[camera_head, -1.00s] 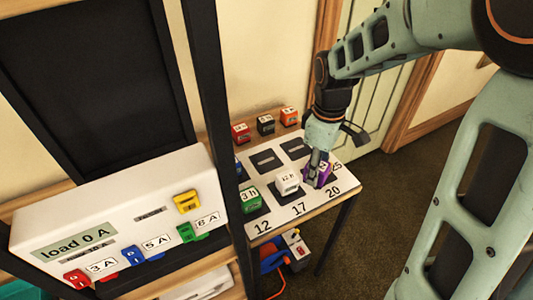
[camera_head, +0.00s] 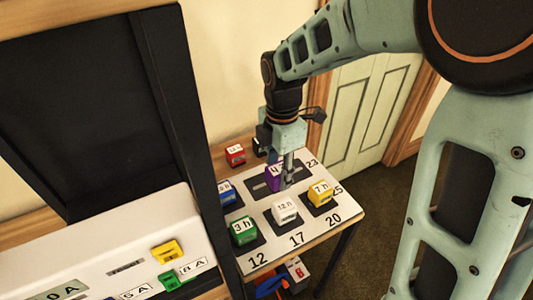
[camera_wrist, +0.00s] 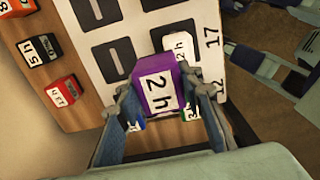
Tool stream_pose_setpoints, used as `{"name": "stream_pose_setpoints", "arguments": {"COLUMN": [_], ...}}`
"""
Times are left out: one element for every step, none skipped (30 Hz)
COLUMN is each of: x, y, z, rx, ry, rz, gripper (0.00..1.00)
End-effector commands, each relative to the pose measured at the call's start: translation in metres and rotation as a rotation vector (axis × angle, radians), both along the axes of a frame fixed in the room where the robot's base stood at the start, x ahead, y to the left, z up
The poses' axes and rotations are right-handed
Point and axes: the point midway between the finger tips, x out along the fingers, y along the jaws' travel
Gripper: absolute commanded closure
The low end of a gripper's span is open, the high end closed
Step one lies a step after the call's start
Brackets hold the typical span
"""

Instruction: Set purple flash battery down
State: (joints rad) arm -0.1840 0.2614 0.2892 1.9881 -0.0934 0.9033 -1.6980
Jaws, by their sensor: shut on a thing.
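The purple flash battery (camera_head: 273,177) is between the fingers of my gripper (camera_head: 286,172), which is shut on it. In the wrist view the battery (camera_wrist: 158,92) shows a white "2 h" label, with a gripper finger on each side. In the head view it is over the back middle of the white numbered board (camera_head: 277,239), behind the white battery (camera_head: 285,211). I cannot tell whether its base touches the board. A dark pad (camera_head: 261,190) shows beside it.
A green battery (camera_head: 243,231), a blue one (camera_head: 226,193) and a yellow one (camera_head: 320,194) sit on the board around it. A red battery (camera_head: 235,155) stands on the wood behind. The load box (camera_head: 110,245) and a black post (camera_head: 190,110) are to the left.

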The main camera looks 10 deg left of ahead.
Motion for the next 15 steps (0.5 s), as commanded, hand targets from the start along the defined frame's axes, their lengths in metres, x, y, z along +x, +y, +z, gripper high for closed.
{"name": "stream_pose_setpoints", "arguments": {"x": [0.007,0.012,0.017,0.022,0.026,0.032,0.036,0.04,0.043,0.047,0.05,0.054,0.057,0.06,0.063], "y": [0.007,0.01,0.014,0.018,0.021,0.025,0.028,0.031,0.034,0.037,0.038,0.041,0.044,0.046,0.048], "z": [-0.004,-0.006,-0.009,-0.012,-0.014,-0.017,-0.02,-0.023,-0.031,-0.036,-0.041,-0.047,-0.051,-0.055,-0.06], "rx": [0.0,0.001,0.0,0.0,0.0,0.0,0.0,-0.001,-0.001,0.0,-0.001,-0.002,0.0,0.0,0.0], "ry": [0.003,0.002,0.003,0.003,0.003,0.002,0.002,0.003,0.004,0.004,0.004,0.004,0.002,0.002,0.002], "rz": [0.001,0.002,0.002,0.001,0.001,0.0,0.0,0.0,0.001,0.0,0.0,-0.001,-0.001,-0.001,-0.001], "gripper": [1.0,1.0,1.0,1.0,1.0,1.0,1.0,1.0,1.0,1.0,1.0,1.0,1.0,1.0,1.0]}}
